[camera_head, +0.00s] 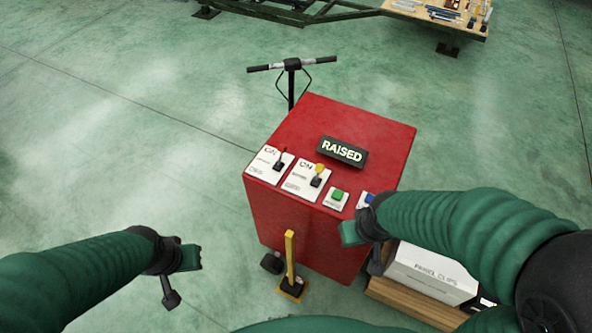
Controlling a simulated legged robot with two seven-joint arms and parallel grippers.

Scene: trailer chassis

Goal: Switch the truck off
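A red control box (320,120) stands in the middle of the head view with a black "RAISED" sign (342,151) on its sloped top. Two white switch plates sit at its left: one has a dark lever (280,160), the other a yellow-knobbed lever (318,172). Both read "ON" at the far end, and both levers tilt toward that end. A green button (337,195) and a partly hidden blue button (368,198) lie to the right. My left gripper (182,278) is over the floor, left of the box. My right gripper (362,250) is by the box's near right corner, close to the blue button. Neither gripper visibly holds anything; finger opening is unclear.
A black T-handle (292,65) rises behind the box. A yellow upright lever (290,262) stands before its front face. A white "panel clips" carton (432,272) sits at right on a wooden surface (415,304). A green frame is at the back. The floor at left is clear.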

